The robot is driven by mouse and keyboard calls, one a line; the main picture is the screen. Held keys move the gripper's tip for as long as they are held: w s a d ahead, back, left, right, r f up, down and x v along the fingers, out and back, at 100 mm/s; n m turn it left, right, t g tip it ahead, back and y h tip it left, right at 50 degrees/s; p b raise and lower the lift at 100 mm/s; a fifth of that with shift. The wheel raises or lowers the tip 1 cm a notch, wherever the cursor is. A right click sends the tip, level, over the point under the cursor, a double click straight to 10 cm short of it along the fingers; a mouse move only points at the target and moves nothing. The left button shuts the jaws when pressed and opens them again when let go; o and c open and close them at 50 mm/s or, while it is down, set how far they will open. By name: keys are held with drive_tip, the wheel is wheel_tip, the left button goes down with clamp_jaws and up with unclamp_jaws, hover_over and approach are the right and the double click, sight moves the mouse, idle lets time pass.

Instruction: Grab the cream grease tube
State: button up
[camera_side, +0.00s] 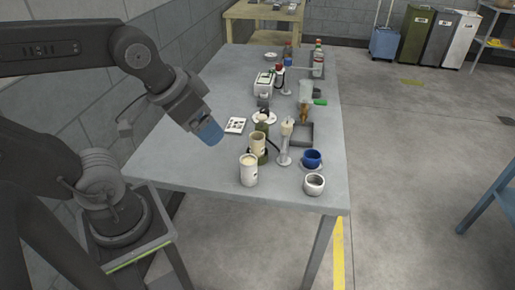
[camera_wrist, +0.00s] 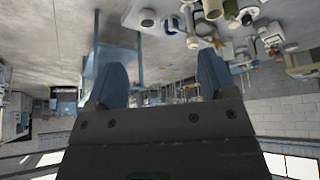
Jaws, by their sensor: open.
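My gripper (camera_side: 209,131) hangs over the left part of the grey table, to the left of the items and above the surface. Its blue fingers also show in the wrist view (camera_wrist: 163,78), apart with nothing between them. A pale cream cylinder (camera_side: 249,171) stands upright near the table's front. Just behind it is another cream cylinder (camera_side: 258,143) by an olive-green body. A cream-topped piece (camera_side: 287,128) sits on a slim grey stand to their right. I cannot tell for sure which of these is the cream grease tube. None is touched by my gripper.
A white cup (camera_side: 314,184) and a blue cup (camera_side: 312,160) stand at the front right of the table (camera_side: 190,167). The front left is clear.

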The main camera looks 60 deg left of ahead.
drive_tip(key=w+a+f+n+g+y, duration=0.1)
drive_tip(key=w+a+n, duration=0.15)
drive_tip(key=w, duration=0.25)
drive_tip(key=w+a+f+n+g+y, duration=0.1)
drive_tip(key=w+a+f+n, duration=0.1)
drive_tip(key=w+n, duration=0.25)
drive_tip(key=n+g+y, duration=0.2)
drive_tip(key=n, duration=0.4)
approach(259, 135)
drive_tip(key=s+d+r, duration=0.2)
drive_tip(key=d, duration=0.1)
drive_tip(key=shift+n, duration=0.3)
drive_tip(key=x, duration=0.9)
drive_tip(key=shift+a, duration=0.1)
drive_tip(key=shift+a+x, duration=0.2)
drive_tip(key=shift+x, duration=1.1)
drive_tip(key=shift+a+x, duration=0.2)
drive_tip(key=shift+x, duration=1.05)
drive_tip(key=shift+r, duration=0.15)
drive_tip(key=shift+c, duration=0.4)
drive_tip(key=c, duration=0.9)
